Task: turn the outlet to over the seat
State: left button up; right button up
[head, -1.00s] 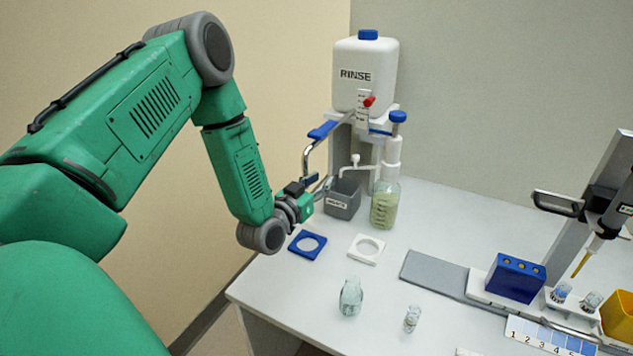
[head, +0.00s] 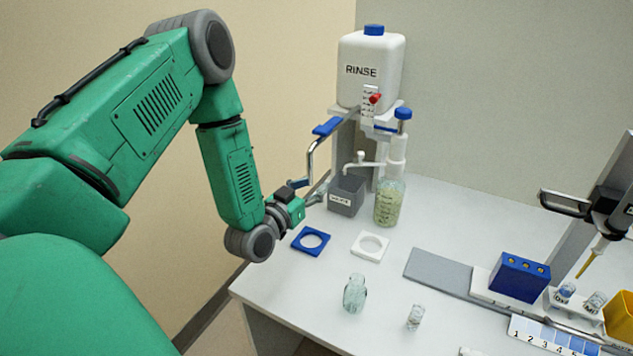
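A metal outlet pipe (head: 311,158) with a blue paddle (head: 326,127) comes from the rinse tank (head: 370,72) and bends down at its left. Its lower end is close to my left gripper (head: 319,194), and I cannot tell whether they touch. The gripper's fingers are small and partly overlap the background, so their opening is unclear. Two square seats with round holes lie on the bench, one blue (head: 311,253) and one white (head: 383,246); both look empty. The outlet hangs behind the blue seat, near the grey waste box (head: 346,207). My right gripper is out of view.
A bottle of greenish liquid (head: 388,207) with a white pump and spout stands right of the waste box. A clear glass bottle (head: 354,296) and a small vial (head: 415,318) stand in front. A blue block (head: 519,278) and pipette stand are at right.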

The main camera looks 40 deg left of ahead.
pick_arm(q)
jog(key=s, duration=0.5)
jog(key=shift+s+d+f, duration=0.15)
jog(key=shift+s, duration=0.25)
